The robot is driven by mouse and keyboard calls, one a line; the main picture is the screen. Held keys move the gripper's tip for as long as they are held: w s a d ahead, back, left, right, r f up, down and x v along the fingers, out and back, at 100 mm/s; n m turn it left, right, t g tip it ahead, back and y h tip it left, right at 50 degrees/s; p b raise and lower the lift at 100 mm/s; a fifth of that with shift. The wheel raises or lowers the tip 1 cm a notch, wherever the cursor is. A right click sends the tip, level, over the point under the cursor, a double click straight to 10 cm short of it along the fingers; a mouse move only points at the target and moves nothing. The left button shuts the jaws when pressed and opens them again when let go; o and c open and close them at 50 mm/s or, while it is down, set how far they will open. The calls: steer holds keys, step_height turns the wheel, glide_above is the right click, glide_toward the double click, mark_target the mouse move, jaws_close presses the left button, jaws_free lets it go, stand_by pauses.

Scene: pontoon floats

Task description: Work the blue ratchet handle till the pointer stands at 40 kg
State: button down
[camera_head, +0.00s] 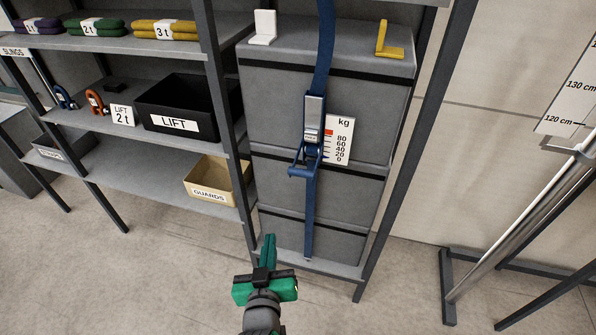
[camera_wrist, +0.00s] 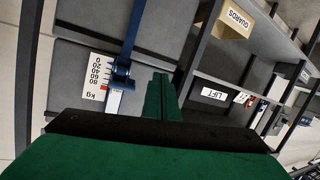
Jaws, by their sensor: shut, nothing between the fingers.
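A blue strap (camera_head: 325,50) runs down the front of a stack of grey blocks (camera_head: 275,105). The ratchet (camera_head: 314,108) sits on the strap, with its blue handle (camera_head: 305,163) at the lower end; the handle also shows in the wrist view (camera_wrist: 121,74). A white kg scale (camera_head: 340,140) stands right of the ratchet, marked 0 to 80. A red mark (camera_head: 329,132) lies at its left edge, near or just above 80; I cannot read it exactly. My gripper (camera_head: 268,240) has green fingers, shut and empty, below and left of the handle, apart from it.
A rack upright (camera_head: 228,130) stands left of the stack, another (camera_head: 425,130) right. Left shelves hold folded slings (camera_head: 163,30), a black LIFT bin (camera_head: 178,105) and a GUARDS box (camera_head: 215,180). A white corner guard (camera_head: 264,27) and yellow one (camera_head: 389,44) sit atop the stack. Front floor is clear.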

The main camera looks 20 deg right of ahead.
steer(key=w+d+r+m+h, duration=0.2)
steer(key=w+d+r, duration=0.15)
steer(key=r, duration=0.45)
step_height(320, 180, up, 6)
steer(key=m+g+h, duration=0.2)
steer(key=m, duration=0.1)
glide_above(298, 172)
steer(key=s, duration=0.2)
steer(key=f, duration=0.3)
steer(key=shift+s+a+f, duration=0.1)
steer(key=shift+s+a, duration=0.05)
steer(key=shift+a, duration=0.2)
steer(key=shift+f, duration=0.35)
